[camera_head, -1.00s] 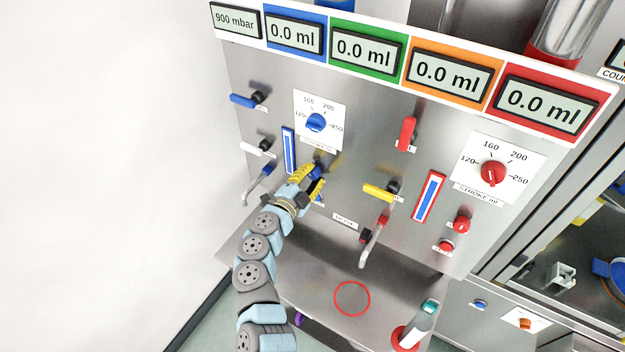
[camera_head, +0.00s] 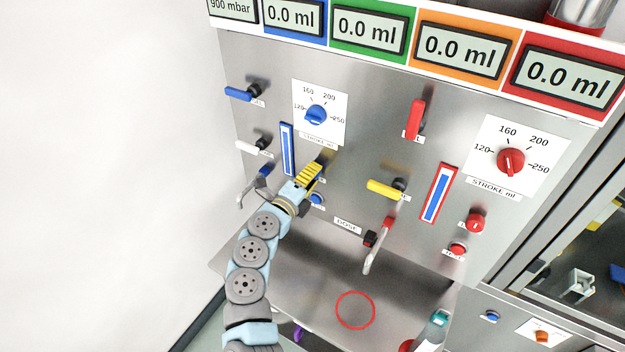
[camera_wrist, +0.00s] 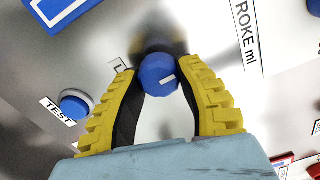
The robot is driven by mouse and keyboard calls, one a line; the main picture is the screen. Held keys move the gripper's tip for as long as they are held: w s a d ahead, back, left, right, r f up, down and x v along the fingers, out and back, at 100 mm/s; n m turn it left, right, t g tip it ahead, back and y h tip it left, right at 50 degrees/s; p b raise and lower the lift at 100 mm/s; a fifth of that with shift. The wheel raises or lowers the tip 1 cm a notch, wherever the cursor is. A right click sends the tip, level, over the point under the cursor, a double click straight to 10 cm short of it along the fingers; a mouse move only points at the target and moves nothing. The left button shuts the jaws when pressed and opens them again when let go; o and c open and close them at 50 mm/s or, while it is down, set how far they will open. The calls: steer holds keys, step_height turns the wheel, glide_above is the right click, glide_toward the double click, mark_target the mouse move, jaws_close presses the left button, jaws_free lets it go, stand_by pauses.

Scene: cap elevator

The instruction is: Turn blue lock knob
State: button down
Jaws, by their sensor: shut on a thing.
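The blue lock knob (camera_wrist: 158,74) is a round blue knob with a small white mark, in the middle of the wrist view. My gripper (camera_wrist: 160,85) has its two yellow-ribbed fingers around it, one on each side, shut on it. In the head view my gripper (camera_head: 318,168) reaches the steel panel below the blue stroke dial, and it hides the knob there. A blue TEST button (camera_wrist: 75,104) lies to the left of my fingers in the wrist view.
The blue stroke dial (camera_head: 317,115) is above my gripper and a blue-white gauge strip (camera_head: 288,150) is to its left. A yellow lever (camera_head: 386,188) stands out to the right. A steel shelf (camera_head: 310,285) juts out below.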

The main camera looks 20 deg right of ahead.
steer(key=shift+m, duration=0.4)
steer(key=c, duration=0.6)
jaws_free()
steer(key=shift+d, duration=0.15)
steer(key=v, duration=1.2)
steer(key=shift+s, duration=0.1)
